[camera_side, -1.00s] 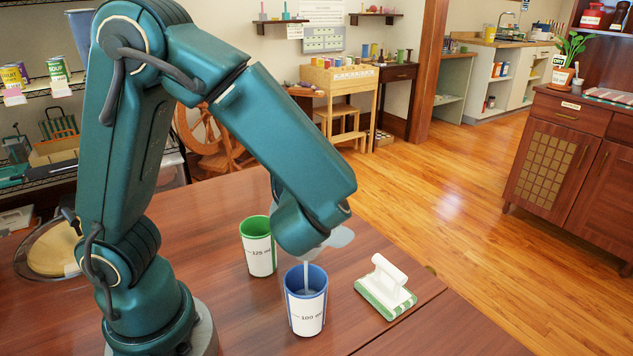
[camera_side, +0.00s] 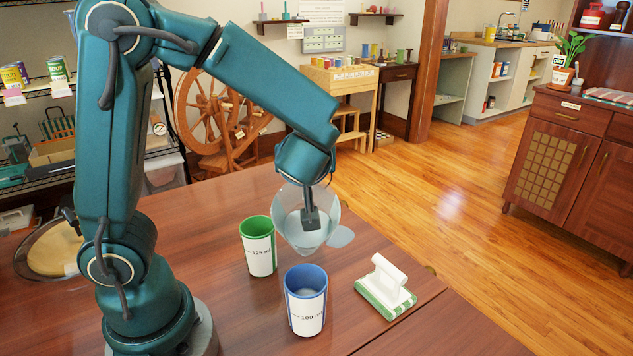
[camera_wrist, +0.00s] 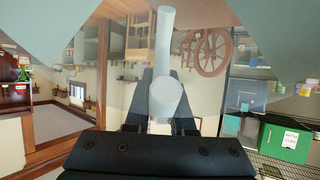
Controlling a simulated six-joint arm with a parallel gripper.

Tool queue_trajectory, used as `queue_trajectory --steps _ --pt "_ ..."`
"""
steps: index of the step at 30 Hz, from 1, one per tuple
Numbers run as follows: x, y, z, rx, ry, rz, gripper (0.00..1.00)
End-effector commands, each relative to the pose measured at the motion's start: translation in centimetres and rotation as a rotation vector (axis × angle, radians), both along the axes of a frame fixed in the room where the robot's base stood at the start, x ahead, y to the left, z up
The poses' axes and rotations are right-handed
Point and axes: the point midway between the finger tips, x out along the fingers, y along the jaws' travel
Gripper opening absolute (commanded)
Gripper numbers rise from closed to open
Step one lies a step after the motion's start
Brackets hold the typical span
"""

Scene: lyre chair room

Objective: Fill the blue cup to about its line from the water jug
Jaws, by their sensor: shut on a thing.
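The blue cup (camera_side: 305,312), white with a blue rim and a "100 ml" line, stands upright on the table. Pale water shows inside it, but its level against the line is hard to tell. My gripper (camera_side: 310,217) is shut on the clear water jug (camera_side: 290,228), which holds some water. The jug is above and behind the blue cup, apart from it, and no stream falls from it. In the wrist view, the jug's pale translucent parts (camera_wrist: 165,60) fill the middle, above my dark gripper (camera_wrist: 155,152).
A green cup (camera_side: 259,255) marked "125 ml" stands behind and left of the blue one. A white-handled brush or sponge (camera_side: 385,287) sits right. A round shallow dish (camera_side: 50,250) is far left.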

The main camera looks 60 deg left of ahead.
Motion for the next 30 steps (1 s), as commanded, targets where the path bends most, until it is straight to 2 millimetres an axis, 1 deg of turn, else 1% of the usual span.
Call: queue_trajectory --steps 3,10,13,22,25,30 --pt "0.2 0.3 -0.4 -0.034 0.018 0.000 0.00" --pt "0.2 0.3 -0.5 -0.036 0.020 -0.002 0.00" --pt "0.3 0.6 -0.7 -0.051 0.033 0.003 0.00" --pt "1.8 3.1 -3.3 -0.224 0.135 0.010 0.00" --pt "2.1 3.6 -4.0 -0.267 0.166 0.007 0.00" --pt "2.4 3.8 -4.3 -0.290 0.181 -0.002 0.00"
